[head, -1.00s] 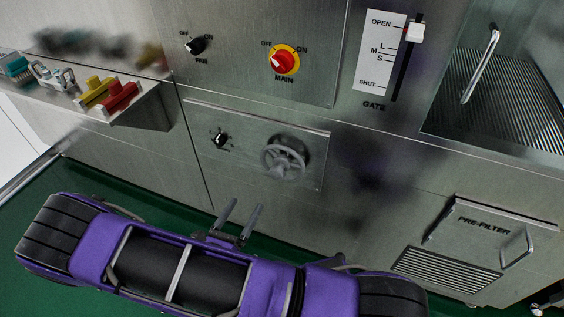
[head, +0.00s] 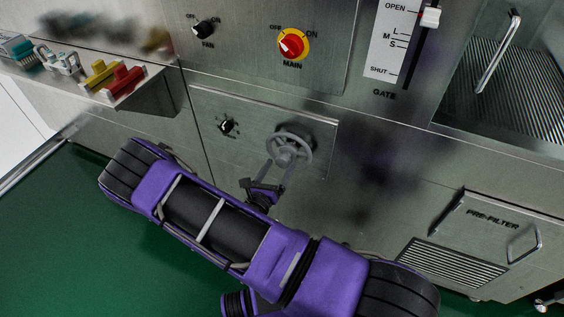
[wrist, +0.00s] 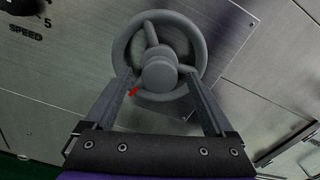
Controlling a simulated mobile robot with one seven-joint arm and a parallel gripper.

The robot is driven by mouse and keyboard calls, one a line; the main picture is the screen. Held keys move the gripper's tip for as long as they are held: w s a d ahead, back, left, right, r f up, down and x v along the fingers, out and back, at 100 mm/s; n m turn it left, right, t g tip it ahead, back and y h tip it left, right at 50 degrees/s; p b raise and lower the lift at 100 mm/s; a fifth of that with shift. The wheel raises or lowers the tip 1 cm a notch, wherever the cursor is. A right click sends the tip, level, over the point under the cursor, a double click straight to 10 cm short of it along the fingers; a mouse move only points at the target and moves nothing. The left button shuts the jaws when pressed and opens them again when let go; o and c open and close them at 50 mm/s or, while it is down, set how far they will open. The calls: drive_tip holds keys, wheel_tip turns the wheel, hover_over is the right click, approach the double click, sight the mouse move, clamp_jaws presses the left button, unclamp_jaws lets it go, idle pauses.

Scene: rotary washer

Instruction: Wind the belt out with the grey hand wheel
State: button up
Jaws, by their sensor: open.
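The grey hand wheel (head: 289,147) is mounted on the steel front panel, below the red and yellow main switch. In the wrist view the wheel (wrist: 160,20) shows a round rim, spokes and a central hub (wrist: 158,72). My gripper (head: 280,168) is open at the wheel's lower side. In the wrist view my gripper (wrist: 158,78) has one finger on each side of the hub, over the lower part of the rim. I cannot tell whether the fingers touch the wheel. No belt can be made out.
A small black knob (head: 227,127) sits left of the wheel. The main switch (head: 292,43), fan knob (head: 205,27) and gate slider (head: 431,16) are above. A shelf (head: 160,90) with clamps juts out at left. A pre-filter panel (head: 490,228) is at lower right.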

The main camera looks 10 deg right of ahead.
drive_tip(key=shift+x, duration=1.35)
clamp_jaws()
